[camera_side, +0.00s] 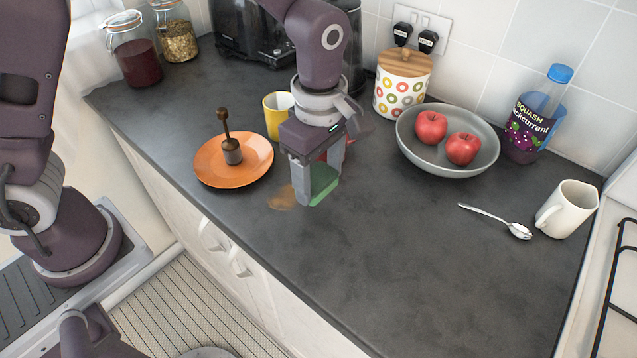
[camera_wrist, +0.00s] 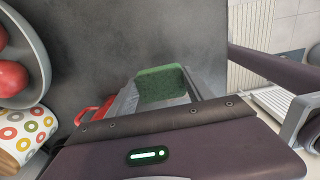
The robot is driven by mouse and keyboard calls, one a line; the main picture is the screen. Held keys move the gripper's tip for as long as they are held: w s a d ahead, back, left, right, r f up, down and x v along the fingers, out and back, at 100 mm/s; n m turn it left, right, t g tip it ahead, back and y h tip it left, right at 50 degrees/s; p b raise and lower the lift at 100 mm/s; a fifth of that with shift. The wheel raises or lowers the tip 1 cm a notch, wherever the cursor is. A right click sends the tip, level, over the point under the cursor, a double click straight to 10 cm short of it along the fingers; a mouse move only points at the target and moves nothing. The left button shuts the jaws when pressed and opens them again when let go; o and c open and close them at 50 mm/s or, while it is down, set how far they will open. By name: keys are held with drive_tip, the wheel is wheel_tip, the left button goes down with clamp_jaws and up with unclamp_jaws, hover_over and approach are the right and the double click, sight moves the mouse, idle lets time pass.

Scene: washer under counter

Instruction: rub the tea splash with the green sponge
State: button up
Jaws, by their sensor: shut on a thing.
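The green sponge (camera_side: 323,183) is between the fingers of my gripper (camera_side: 312,194), which is shut on it. It also shows in the wrist view (camera_wrist: 162,83), between the fingertips. The sponge is low over the dark worktop; I cannot tell whether it touches the surface. The tea splash (camera_side: 282,198) is a small brown smear on the worktop, just left of the fingertips in the side view. Part of it may be hidden by the near finger. I cannot make out the splash in the wrist view.
An orange plate (camera_side: 262,165) with a dark wooden-handled item (camera_side: 232,152) lies left. A yellow mug (camera_side: 276,115) and a partly hidden red object (camera_wrist: 92,110) are close to my gripper. A grey bowl (camera_side: 412,150) of apples stands right.

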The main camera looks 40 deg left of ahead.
sight(318, 178)
drive_tip(key=shift+r, duration=1.5)
drive_tip(key=shift+a, duration=0.1)
